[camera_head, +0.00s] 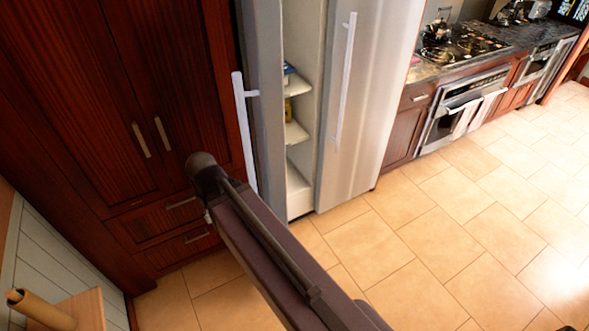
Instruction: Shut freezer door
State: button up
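The freezer door (266,118) is the left door of a tall steel fridge. It stands open, swung out and seen at a narrow angle, with a long light vertical handle (243,130) on its left side. Behind it the freezer compartment shows white shelves (298,133) with a few small items on them. My arm runs from the bottom edge up to a dark rounded joint in front of the cabinets, left of the door handle. My gripper cannot be made out. The arm overlaps the door's lower part in the picture, and I cannot tell whether they touch.
The right fridge door (365,110) appears shut, with its own vertical handle (346,80). Dark wood cabinets (100,90) stand at the left. A counter with a stove (460,45) and an oven (463,110) is at the back right. The tiled floor (450,230) at the right is clear.

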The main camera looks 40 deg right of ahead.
aim_at(263, 21)
jog(key=z, duration=0.75)
jog(key=k, duration=0.95)
jog(key=u, duration=0.1)
jog(key=i, duration=0.75)
jog(key=z, duration=0.05)
